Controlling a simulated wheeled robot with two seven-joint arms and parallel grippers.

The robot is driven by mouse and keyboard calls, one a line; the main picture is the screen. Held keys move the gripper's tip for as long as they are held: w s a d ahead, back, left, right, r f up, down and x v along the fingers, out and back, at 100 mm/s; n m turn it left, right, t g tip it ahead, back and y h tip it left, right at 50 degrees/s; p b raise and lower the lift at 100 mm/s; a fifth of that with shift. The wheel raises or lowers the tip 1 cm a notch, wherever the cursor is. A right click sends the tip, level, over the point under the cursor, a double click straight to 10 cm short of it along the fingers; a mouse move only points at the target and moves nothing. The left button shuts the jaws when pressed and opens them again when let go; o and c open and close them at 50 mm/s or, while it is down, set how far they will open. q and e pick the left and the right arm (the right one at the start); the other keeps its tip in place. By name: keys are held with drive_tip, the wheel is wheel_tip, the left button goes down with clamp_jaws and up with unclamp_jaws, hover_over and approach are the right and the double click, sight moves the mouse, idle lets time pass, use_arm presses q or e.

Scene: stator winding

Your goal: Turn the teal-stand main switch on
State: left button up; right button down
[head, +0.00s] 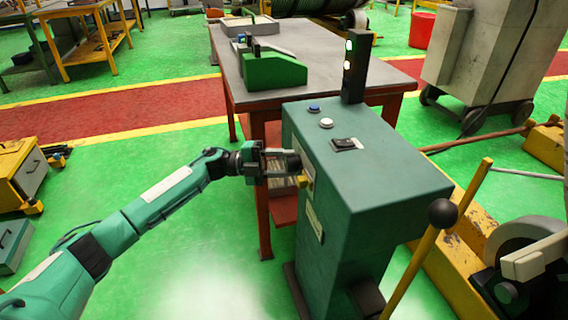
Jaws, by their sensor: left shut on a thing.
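The teal stand (390,180) stands right of centre in the head view. Its main switch (306,178), with yellow parts showing, is on the stand's left face, just below the top edge. My left gripper (292,162) reaches in from the left and is shut on the switch. The fingers hide most of the switch handle, so its angle cannot be told. My right gripper is out of view.
The stand's top carries a blue button (314,108), a white button (326,123) and a black rocker (346,144). A black light post (356,75) behind shows a green light. A grey-topped table (310,60) stands behind. A yellow lever with a black knob (442,212) rises at right.

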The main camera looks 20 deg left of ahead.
use_arm(q)
drive_tip(key=shift+f, duration=0.1)
drive_tip(key=o, duration=0.7)
drive_tip(key=shift+a, duration=0.1)
drive_tip(key=v, duration=1.3)
drive_tip(key=shift+a, duration=0.35)
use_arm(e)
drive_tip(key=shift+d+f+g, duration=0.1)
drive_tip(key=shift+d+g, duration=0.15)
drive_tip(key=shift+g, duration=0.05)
use_arm(q)
drive_tip(key=shift+s, duration=0.1)
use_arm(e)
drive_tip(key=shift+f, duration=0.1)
